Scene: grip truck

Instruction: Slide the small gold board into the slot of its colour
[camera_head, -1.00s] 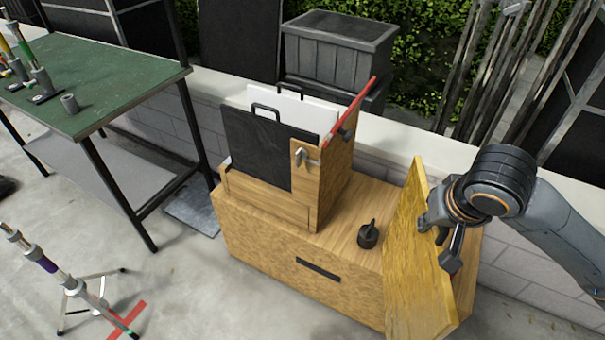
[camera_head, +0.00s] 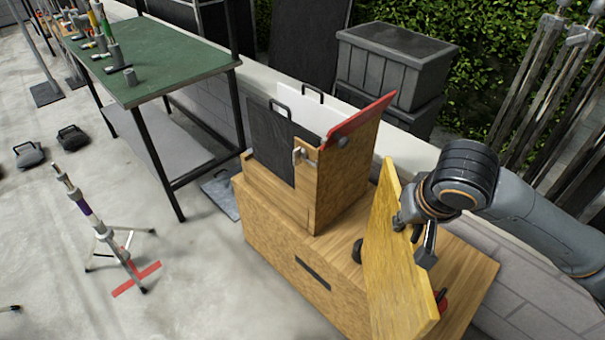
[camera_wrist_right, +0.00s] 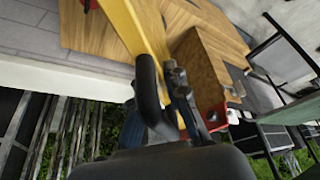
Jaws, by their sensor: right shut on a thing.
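The gold board (camera_head: 388,268) is a flat yellow wooden panel, held upright and slightly tilted in front of the cabinet's right part. My right gripper (camera_head: 412,226) is shut on it from its right side. In the right wrist view, the gold board (camera_wrist_right: 136,28) shows nearly edge-on, with a dark curved handle (camera_wrist_right: 148,88) at the fingers. The wooden slotted box (camera_head: 343,185) stands left of the board, apart from it. It holds a black board (camera_head: 268,145) and a white board (camera_head: 305,112). The inside of its slots is hidden. My left gripper is out of view.
The box stands on a wooden cabinet (camera_head: 285,255). A red slanted plate (camera_head: 362,117) sits along the box's right upper edge. A dark knob (camera_head: 357,250) is partly hidden behind the gold board. A green-topped table (camera_head: 165,62) and a tripod (camera_head: 105,230) stand to the left.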

